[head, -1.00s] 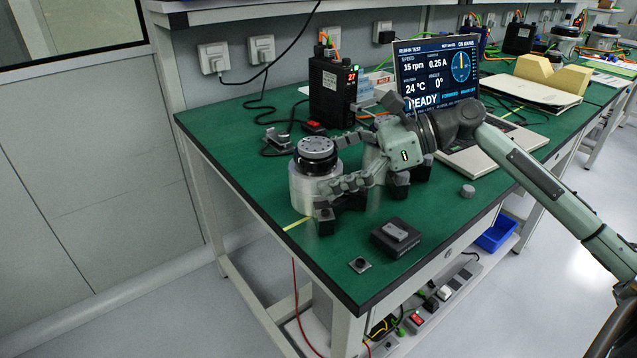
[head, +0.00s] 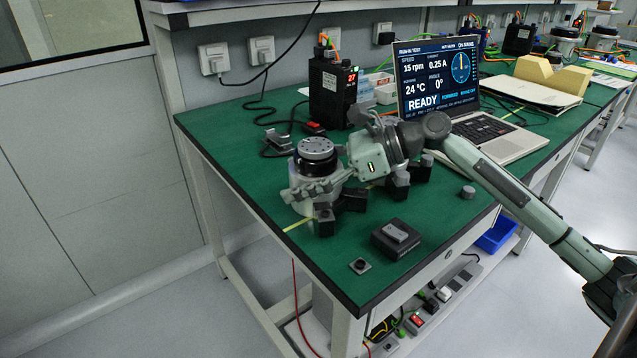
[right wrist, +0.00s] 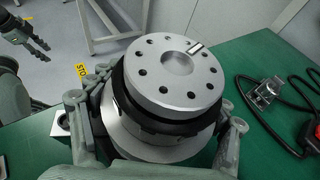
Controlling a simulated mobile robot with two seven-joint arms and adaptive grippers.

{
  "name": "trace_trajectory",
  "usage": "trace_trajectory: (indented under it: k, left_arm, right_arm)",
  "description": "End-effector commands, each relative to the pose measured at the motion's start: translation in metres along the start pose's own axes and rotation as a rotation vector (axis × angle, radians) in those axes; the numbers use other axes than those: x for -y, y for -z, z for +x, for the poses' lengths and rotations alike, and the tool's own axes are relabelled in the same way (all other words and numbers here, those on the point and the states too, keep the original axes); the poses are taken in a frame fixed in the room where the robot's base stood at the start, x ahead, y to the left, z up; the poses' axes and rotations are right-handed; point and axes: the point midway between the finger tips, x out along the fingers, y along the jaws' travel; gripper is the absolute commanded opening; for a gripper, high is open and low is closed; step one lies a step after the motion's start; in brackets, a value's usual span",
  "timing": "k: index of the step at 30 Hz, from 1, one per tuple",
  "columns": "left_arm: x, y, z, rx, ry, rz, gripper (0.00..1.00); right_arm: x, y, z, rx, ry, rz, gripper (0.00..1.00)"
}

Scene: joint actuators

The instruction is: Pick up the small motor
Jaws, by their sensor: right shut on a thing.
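The motor (head: 317,152) is a round silver-and-black actuator with a bolt-hole flange on top. It is upright at the left part of the green bench. My right gripper (head: 312,184) is shut on its lower body, with fingers on both sides. In the right wrist view the motor (right wrist: 172,80) fills the middle, between the grey fingers of my right gripper (right wrist: 160,135). Its underside is hidden, so I cannot tell whether it touches the bench. My left gripper (right wrist: 22,36) shows small at the upper left of the right wrist view, away from the motor; its jaw state is unclear.
Black blocks (head: 351,200) stand close to the motor. A black controller (head: 333,92) and a laptop (head: 440,80) stand behind. A metal fixture (head: 278,141) with a cable is at the back left.

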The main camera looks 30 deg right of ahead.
Motion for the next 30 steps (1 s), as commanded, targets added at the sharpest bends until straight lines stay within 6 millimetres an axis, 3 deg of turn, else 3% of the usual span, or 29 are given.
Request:
trace_trajectory:
  k: [1,7,20,30]
  left_arm:
    - [0.000,0.000,0.000,0.000,0.000,0.000,0.41]
    - [0.000,0.000,0.000,0.000,0.000,0.000,0.41]
    - [0.000,0.001,-0.001,-0.001,0.000,0.000,0.41]
    - [-0.002,-0.002,0.011,0.008,-0.008,-0.001,0.41]
  right_arm:
    - [0.000,0.000,0.000,0.000,0.000,0.000,0.47]
    - [0.000,0.000,0.000,0.000,0.000,0.000,0.23]
    - [0.001,-0.007,-0.003,0.008,0.004,-0.005,0.21]
    - [0.001,-0.040,-0.016,0.010,0.005,-0.008,0.21]
